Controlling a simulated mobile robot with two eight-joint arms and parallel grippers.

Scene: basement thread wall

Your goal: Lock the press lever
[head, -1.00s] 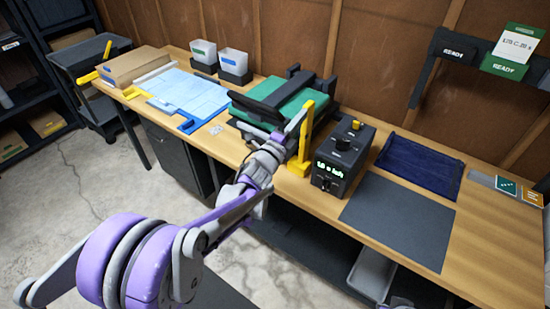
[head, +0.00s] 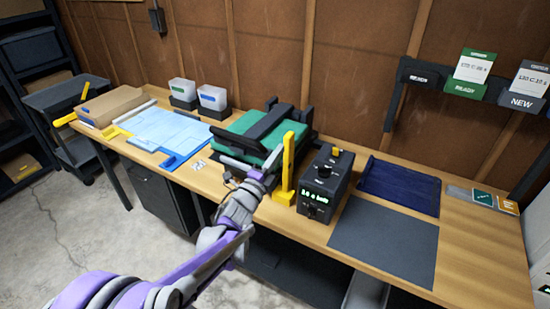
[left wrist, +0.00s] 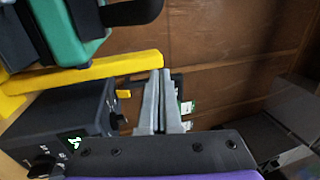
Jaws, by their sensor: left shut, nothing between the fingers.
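The press (head: 262,130) stands on the bench, with a green platen and dark bars on top. Its yellow lever (head: 288,165) stands upright at the press's front right side. My left gripper (head: 273,158) is shut and empty, close to the left of the lever in the head view. In the left wrist view the lever shows as a long yellow bar (left wrist: 100,70), and the closed fingertips (left wrist: 161,73) appear near its end. I cannot tell whether they touch. The lower press front is partly hidden by my arm. My right gripper is not in view.
A dark control box (head: 325,180) with a lit display stands just right of the lever. A dark blue cloth (head: 400,188) and a grey mat (head: 385,240) lie farther right. Blue sheets (head: 160,135) and a cardboard box (head: 112,105) lie left.

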